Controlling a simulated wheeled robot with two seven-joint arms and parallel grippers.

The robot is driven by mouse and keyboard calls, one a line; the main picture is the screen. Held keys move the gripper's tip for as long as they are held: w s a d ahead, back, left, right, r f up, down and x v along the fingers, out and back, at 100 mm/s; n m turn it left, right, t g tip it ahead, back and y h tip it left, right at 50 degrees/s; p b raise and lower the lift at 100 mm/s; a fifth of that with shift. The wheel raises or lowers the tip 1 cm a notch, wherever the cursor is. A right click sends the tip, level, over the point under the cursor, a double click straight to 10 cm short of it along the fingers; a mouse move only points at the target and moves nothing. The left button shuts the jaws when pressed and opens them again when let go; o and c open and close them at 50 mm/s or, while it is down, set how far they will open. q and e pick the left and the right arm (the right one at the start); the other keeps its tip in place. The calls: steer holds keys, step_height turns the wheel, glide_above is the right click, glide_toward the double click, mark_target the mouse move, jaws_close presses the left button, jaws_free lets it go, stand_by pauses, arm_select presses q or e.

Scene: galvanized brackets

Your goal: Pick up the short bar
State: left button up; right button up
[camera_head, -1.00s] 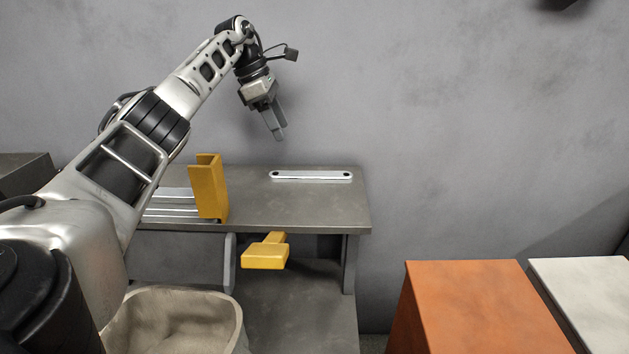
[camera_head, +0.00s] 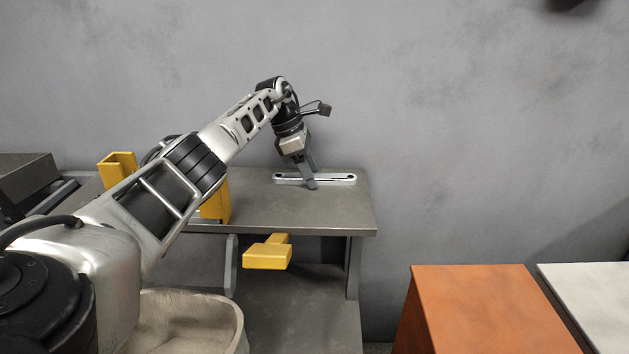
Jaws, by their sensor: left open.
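The short bar (camera_head: 336,179) is a flat silver strip with rounded ends and a dark hole near each end. It lies flat near the back of the grey bench top (camera_head: 265,212). My left gripper (camera_head: 312,186) points down at the bar's middle, with its fingers overlapping the bar in the head view. The fingers are open. I cannot tell whether they touch the bar or straddle it. Part of the bar's middle is hidden behind the fingers. My right gripper is not in view.
Yellow upright brackets (camera_head: 216,200) stand left of the bar, partly behind my left arm. A yellow piece (camera_head: 267,253) juts out below the bench top. A beige bin (camera_head: 190,318) stands in front. An orange box (camera_head: 480,300) and a white box (camera_head: 590,290) stand at right.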

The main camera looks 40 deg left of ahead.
arm_select(q)
steer(key=shift+r, duration=0.1)
jaws_close()
